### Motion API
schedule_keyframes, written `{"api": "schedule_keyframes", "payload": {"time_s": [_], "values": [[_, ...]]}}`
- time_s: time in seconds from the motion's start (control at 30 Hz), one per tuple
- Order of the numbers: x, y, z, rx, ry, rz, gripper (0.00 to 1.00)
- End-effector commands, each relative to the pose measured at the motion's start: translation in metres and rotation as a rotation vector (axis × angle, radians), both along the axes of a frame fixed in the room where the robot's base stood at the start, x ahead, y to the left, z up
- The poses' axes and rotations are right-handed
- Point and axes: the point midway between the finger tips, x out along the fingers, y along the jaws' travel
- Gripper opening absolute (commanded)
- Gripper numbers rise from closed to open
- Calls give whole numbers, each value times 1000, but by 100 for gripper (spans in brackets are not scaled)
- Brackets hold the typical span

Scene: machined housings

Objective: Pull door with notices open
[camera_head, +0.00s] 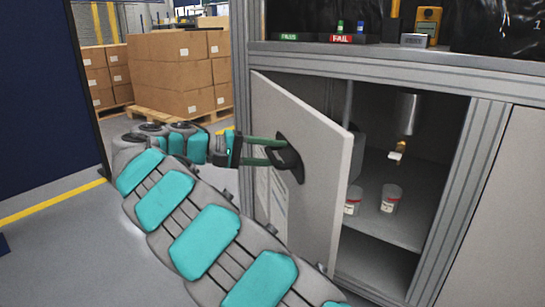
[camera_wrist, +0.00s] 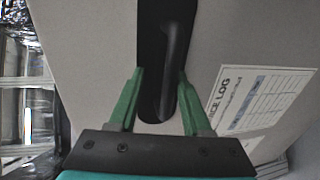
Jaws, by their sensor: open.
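The light grey cabinet door (camera_head: 310,130) stands swung well out from its frame, showing the inside of the cabinet. Paper notices (camera_head: 271,200) are on its outer face; in the wrist view a sheet headed "LOG" (camera_wrist: 262,98) lies right of the handle. The dark recessed handle (camera_head: 288,158) also shows in the wrist view (camera_wrist: 167,60). My gripper (camera_head: 258,150) is at the handle, its green fingers open on either side of it in the wrist view (camera_wrist: 158,82). I cannot tell whether the fingers touch the handle.
Inside the cabinet are a shelf (camera_head: 405,231), two white tubs (camera_head: 390,198) and a hanging grey cylinder (camera_head: 405,114). On the worktop above stand a red "FAIL" tray (camera_head: 341,39) and a yellow device (camera_head: 428,20). Stacked cartons (camera_head: 170,75) stand behind; floor at left is clear.

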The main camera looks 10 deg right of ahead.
Motion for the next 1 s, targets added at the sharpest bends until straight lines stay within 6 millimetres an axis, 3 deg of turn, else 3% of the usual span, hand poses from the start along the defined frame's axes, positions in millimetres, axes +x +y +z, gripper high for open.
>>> {"api": "schedule_keyframes", "payload": {"time_s": [0.17,0.63,0.8,0.83,1.0], "values": [[0,1,29,1,-1,2,49],[-54,-1,36,-8,-10,-2,56],[-76,-1,38,-8,-11,-1,55],[-80,-1,38,-7,-11,-2,49],[-103,-2,38,-6,-7,-3,49]]}}
